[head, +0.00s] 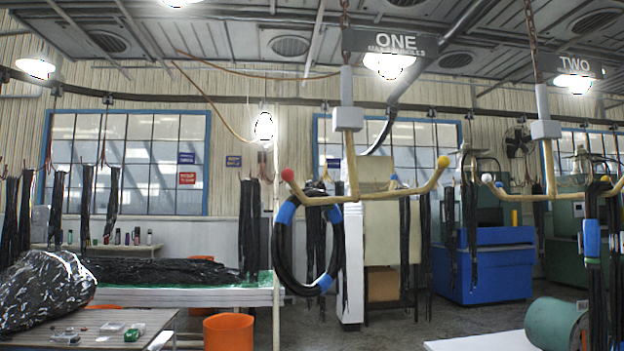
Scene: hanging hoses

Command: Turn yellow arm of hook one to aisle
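Hook one (352,190) hangs under the sign reading ONE (396,42), from a chain and a grey block (348,118). Its tan arms spread out near the middle of the head view. The arm with the yellow tip (442,162) points right and slightly up. The arm with the red tip (288,175) points left, and a coiled black hose with blue bands (283,252) hangs from it. A small blue-white tip (394,178) shows behind the yellow arm. No hose is clearly seen hanging on the yellow arm. Neither of my grippers is in view.
Hook two (551,185) hangs at right, with hoses (592,260) on it. A table with black hoses (160,272), an orange bin (229,332) and a black wrapped bundle (45,290) are at left. A blue machine (490,265) stands behind. Floor shows at centre right.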

